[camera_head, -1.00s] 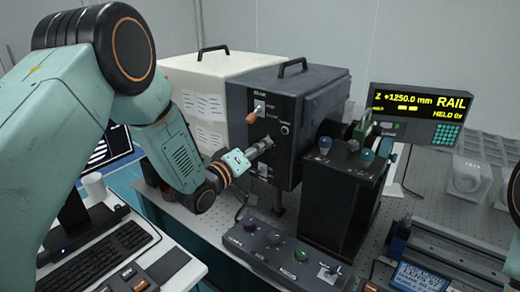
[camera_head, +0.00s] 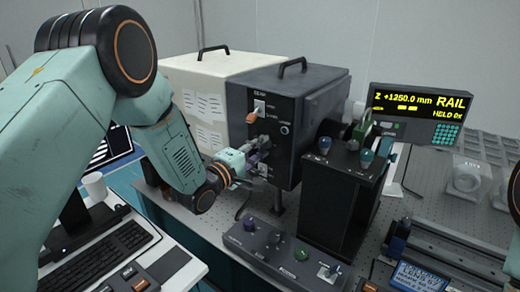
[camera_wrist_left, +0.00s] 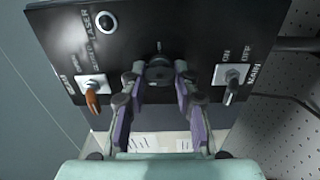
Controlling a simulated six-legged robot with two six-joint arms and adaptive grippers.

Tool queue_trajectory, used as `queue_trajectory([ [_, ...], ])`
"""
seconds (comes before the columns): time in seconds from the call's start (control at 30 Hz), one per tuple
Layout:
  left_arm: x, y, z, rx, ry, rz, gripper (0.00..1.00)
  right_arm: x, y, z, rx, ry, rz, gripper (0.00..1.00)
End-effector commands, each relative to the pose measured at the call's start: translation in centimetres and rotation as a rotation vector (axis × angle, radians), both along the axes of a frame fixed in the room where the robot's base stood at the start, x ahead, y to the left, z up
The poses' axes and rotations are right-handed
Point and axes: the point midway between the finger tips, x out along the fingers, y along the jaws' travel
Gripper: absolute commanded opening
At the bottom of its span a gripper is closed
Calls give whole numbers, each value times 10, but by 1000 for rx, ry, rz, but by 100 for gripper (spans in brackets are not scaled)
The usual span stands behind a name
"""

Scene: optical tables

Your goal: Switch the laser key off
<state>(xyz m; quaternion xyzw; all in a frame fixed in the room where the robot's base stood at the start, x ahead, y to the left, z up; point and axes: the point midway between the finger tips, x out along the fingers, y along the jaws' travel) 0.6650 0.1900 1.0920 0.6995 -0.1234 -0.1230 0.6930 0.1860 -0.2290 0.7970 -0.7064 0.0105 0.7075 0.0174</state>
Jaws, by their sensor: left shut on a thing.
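The laser key (camera_wrist_left: 160,73) is a dark round knob in the middle of the black front panel (camera_wrist_left: 205,50). My left gripper (camera_wrist_left: 160,82) has its two purple-and-grey fingers closed on both sides of it in the left wrist view. In the head view, my left gripper (camera_head: 257,150) is at the front of the dark laser box (camera_head: 310,110), reaching in from the left. The fingers hide much of the key there, and I cannot read its on/off position. My right gripper is not in view.
An orange-tipped lever (camera_wrist_left: 92,100) and a main switch (camera_wrist_left: 231,76) flank the key closely. A control box with knobs (camera_head: 285,255) stands below the laser box. A black stand (camera_head: 345,195) and a rail readout (camera_head: 420,112) are to the right.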

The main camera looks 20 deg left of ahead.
Motion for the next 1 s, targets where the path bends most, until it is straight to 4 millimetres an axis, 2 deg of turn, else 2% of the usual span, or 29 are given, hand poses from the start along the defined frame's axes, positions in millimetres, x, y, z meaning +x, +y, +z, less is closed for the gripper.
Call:
queue_trajectory([
  [0.53,0,4,0,-26,8,11,0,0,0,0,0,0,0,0],
  [0.57,0,4,0,-26,8,11,32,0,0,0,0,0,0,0],
  [0.8,0,2,0,-23,9,6,52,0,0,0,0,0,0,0],
  [1.0,0,1,-1,-21,9,3,53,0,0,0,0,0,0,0],
])
